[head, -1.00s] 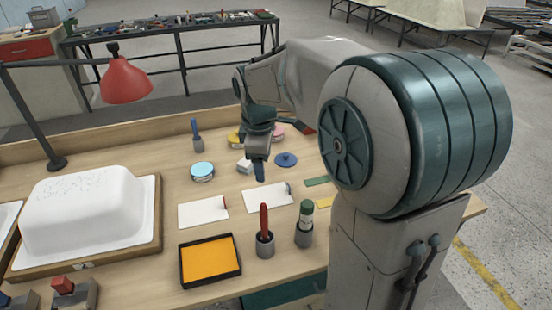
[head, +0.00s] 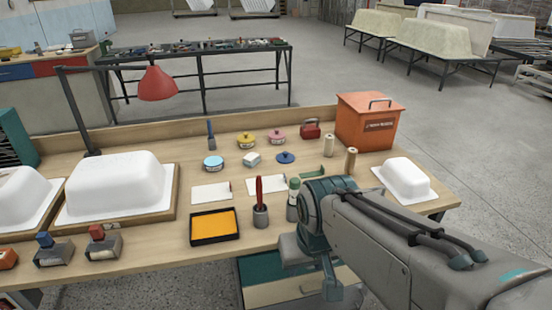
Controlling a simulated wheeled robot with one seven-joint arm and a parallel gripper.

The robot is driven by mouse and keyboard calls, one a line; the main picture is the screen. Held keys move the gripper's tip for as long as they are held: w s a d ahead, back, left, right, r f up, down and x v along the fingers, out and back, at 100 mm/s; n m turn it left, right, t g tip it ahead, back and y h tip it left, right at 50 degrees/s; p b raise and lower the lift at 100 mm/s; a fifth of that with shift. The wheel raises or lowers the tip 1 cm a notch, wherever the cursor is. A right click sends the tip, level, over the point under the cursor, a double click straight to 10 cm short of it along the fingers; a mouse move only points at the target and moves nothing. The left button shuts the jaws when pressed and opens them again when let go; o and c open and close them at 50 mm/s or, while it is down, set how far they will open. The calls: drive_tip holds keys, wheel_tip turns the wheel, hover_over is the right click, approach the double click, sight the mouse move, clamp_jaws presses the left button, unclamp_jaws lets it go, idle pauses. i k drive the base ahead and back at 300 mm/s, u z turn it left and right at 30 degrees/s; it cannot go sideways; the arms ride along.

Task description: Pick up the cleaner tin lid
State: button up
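A dark blue round lid (head: 285,157) with a small knob lies flat on the bench, right of a small white block (head: 252,159). A light blue round tin (head: 213,163) with a pale top stands left of the block. A yellow tin (head: 246,141) and a pink tin (head: 277,137), both with knobbed tops, stand behind. No label is readable, so I cannot tell which tin holds cleaner. My gripper (head: 332,287) appears at the arm's end, low at the bench's front edge and well apart from the lid. Its fingers are not clear.
A red lamp (head: 157,83) overhangs the back left. An orange box (head: 367,121) stands at back right.

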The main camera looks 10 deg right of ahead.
sight(285, 157)
drive_tip(key=k, duration=0.75)
drive_tip(key=z, duration=0.7)
drive_tip(key=i, duration=1.4)
drive_tip(key=u, duration=0.7)
